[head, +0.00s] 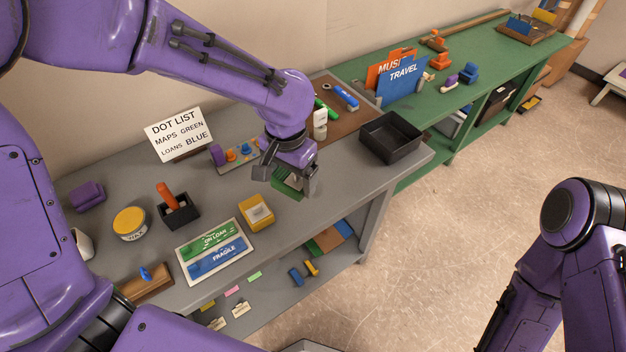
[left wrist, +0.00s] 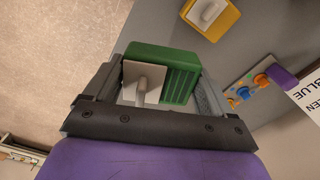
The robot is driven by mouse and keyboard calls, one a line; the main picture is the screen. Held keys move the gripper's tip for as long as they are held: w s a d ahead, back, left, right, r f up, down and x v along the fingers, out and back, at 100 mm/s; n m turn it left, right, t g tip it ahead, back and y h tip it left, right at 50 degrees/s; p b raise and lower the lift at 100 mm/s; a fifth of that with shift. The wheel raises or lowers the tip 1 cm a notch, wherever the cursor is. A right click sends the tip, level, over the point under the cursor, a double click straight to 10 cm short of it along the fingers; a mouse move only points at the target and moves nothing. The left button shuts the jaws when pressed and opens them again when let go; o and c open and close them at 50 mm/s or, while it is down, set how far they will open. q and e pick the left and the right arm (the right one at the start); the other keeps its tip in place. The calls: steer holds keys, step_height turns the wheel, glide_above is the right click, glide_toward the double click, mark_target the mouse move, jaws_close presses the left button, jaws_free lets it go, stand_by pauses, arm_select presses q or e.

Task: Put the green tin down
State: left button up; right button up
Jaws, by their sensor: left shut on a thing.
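The green tin (left wrist: 180,75) is a small green box with ribbed sides and a pale plate with a grey handle on one face. It sits between the fingers of my left gripper (left wrist: 158,88), which is shut on it. In the head view the left gripper (head: 290,182) is over the grey desk (head: 335,190), and the tin (head: 287,183) shows partly below it. The gripper hides part of the tin. I cannot tell whether the tin touches the desk. My right gripper is not in view; only part of that arm shows at the right.
A yellow tin (head: 257,212) stands left of the gripper. A black tray (head: 391,137) is at the desk's right end. A panel with coloured knobs (head: 236,153) and the DOT LIST sign (head: 179,135) stand behind. Bare desk lies between gripper and tray.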

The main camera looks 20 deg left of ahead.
arm_select(q)
steer(key=shift+w+d+f, duration=0.2)
steer(key=shift+w, duration=0.3)
steer(key=shift+w+d+f, duration=0.15)
steer(key=shift+w+f, duration=0.05)
steer(key=shift+w, duration=0.25)
steer(key=w+f, duration=0.4)
steer(key=w+d+f+p, duration=0.1)
steer(key=w+f, duration=0.1)
steer(key=w, duration=0.1)
steer(key=shift+f, duration=0.35)
steer(key=f, duration=0.1)
steer(key=s+f, duration=0.1)
steer(key=shift+s+f, duration=0.15)
steer(key=shift+f, duration=0.15)
steer(key=shift+w+f, duration=0.3)
steer(key=shift+w, duration=0.05)
steer(key=o, duration=1)
steer(key=shift+s+r, duration=0.15)
steer(key=shift+s, duration=0.05)
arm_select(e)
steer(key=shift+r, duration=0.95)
arm_select(q)
steer(key=shift+w+r+b, duration=0.1)
steer(key=shift+r+b, duration=0.2)
steer(key=shift+r, duration=5.75)
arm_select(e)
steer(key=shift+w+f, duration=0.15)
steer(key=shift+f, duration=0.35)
